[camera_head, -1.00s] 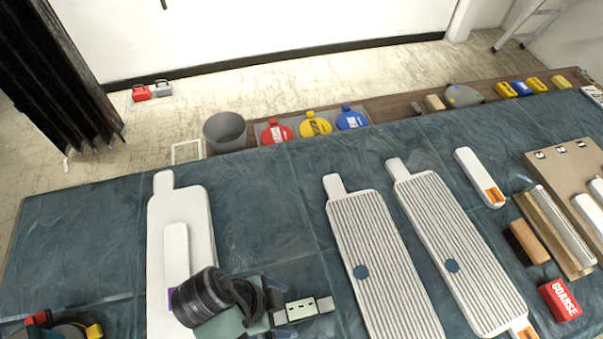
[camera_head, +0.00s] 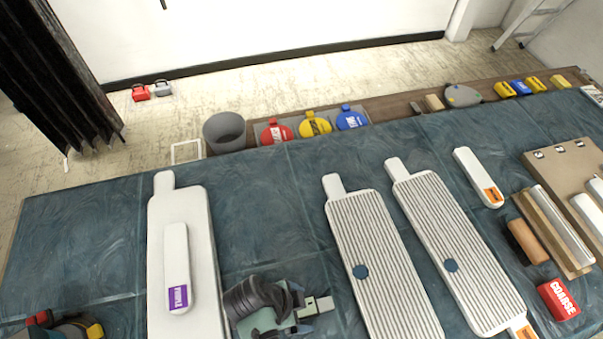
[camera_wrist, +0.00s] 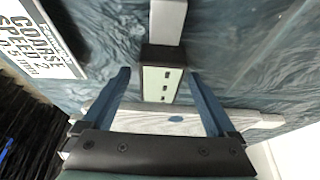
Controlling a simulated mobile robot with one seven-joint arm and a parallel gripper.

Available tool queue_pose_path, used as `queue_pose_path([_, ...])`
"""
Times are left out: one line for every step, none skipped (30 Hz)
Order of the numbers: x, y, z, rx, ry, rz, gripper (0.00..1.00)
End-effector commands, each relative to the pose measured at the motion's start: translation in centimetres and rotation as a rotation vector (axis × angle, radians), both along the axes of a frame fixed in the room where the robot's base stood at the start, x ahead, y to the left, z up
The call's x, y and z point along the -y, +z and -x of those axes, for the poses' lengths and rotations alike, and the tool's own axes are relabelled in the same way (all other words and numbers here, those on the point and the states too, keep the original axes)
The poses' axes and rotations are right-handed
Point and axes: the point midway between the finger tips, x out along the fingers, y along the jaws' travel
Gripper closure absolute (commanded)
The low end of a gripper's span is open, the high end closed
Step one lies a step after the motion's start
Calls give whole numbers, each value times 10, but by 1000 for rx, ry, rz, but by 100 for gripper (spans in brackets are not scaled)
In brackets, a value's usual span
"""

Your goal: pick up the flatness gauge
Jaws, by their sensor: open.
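The flatness gauge appears to be the small bar with a pale slotted face (camera_wrist: 162,86), a dark band and a light grey end. It lies between my gripper's blue fingers (camera_wrist: 157,74) in the wrist view. The fingers are spread, with a gap on each side of it; I cannot tell how far above it they are. In the head view its pale end (camera_head: 321,304) shows on the blue-green tabletop, and my dark wrist hides the rest. It lies between the plain white board (camera_head: 182,215) and a ribbed board (camera_head: 375,262).
A white block with a purple label (camera_head: 177,268) lies on the plain board. A second ribbed board (camera_head: 458,250), an orange-labelled white bar (camera_head: 475,175) and a red COARSE block (camera_head: 559,299) are to the right. The table's back left is clear.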

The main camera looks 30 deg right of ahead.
Motion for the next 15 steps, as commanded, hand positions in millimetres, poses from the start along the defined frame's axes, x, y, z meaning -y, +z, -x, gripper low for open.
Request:
queue_pose_path([0, 0, 0, 0, -1, 0, 7])
queue_pose_path([0, 0, 0, 0, -1, 0, 7])
queue_pose_path([0, 0, 0, 0, 0, 0, 7])
queue_pose_path([0, 0, 0, 0, 0, 0, 7])
queue_pose_path([0, 0, 0, 0, 0, 0, 13])
queue_pose_path([0, 0, 0, 0, 0, 0, 20])
queue_pose_path([0, 0, 0, 0, 0, 0, 26])
queue_pose_path([0, 0, 0, 0, 0, 0, 31])
queue_pose_path([0, 0, 0, 0, 0, 0, 38])
queue_pose_path([0, 1, 0, 0, 0, 0, 44])
queue_pose_path([0, 1, 0, 0, 0, 0, 49])
queue_pose_path([0, 1, 0, 0, 0, 0, 56])
queue_pose_path([0, 1, 0, 0, 0, 0, 62])
queue_pose_path([0, 1, 0, 0, 0, 0, 67])
queue_pose_path([0, 1, 0, 0, 0, 0, 74])
